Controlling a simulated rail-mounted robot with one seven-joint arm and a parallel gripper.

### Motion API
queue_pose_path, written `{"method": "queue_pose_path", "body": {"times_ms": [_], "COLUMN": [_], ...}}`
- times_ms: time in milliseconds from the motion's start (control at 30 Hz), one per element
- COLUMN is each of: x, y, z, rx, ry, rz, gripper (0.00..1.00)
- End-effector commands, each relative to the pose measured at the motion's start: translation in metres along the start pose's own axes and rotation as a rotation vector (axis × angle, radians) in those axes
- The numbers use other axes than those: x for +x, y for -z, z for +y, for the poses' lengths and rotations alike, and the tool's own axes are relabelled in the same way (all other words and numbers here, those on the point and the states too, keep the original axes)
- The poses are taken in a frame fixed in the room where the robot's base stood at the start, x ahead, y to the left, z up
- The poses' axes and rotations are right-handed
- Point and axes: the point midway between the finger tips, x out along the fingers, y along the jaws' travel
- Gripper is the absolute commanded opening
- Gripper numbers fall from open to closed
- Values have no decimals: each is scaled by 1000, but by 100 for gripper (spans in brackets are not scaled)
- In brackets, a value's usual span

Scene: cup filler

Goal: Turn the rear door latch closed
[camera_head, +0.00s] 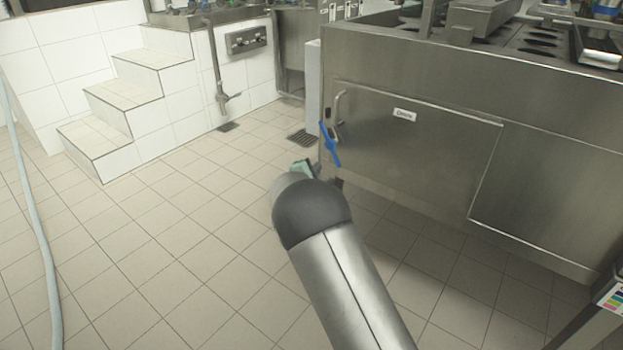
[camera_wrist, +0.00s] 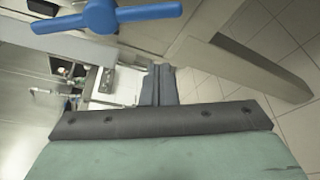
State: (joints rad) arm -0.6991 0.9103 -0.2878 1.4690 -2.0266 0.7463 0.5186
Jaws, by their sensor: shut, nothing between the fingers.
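The blue latch handle (camera_head: 330,145) sits at the left edge of the steel door (camera_head: 415,150), standing nearly upright with a slight tilt. In the wrist view the blue latch (camera_wrist: 105,16) lies across the top left, a bar with a round hub. My gripper (camera_wrist: 160,72) has its fingers together and empty, below and to the right of the latch in that view, apart from it. In the head view my arm hides most of the gripper, which is low and close to the latch. Whether the latch is fully turned I cannot tell.
A bent metal handle (camera_head: 340,104) is on the door above the latch. White tiled steps (camera_head: 125,95) stand at the left, and a pale hose (camera_head: 35,215) runs along the far left. The tiled floor (camera_head: 185,240) between is clear. A floor drain (camera_head: 301,137) lies behind the latch.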

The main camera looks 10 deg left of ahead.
Motion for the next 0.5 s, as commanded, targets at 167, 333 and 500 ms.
{"method": "queue_pose_path", "body": {"times_ms": [167, 333, 500], "x": [29, 20, 15], "y": [0, -21, -34], "z": [-2, -1, -1], "rx": [1, 1, -1], "ry": [-1, -1, 0], "rz": [-2, -1, 0], "gripper": [0, 0, 0]}}
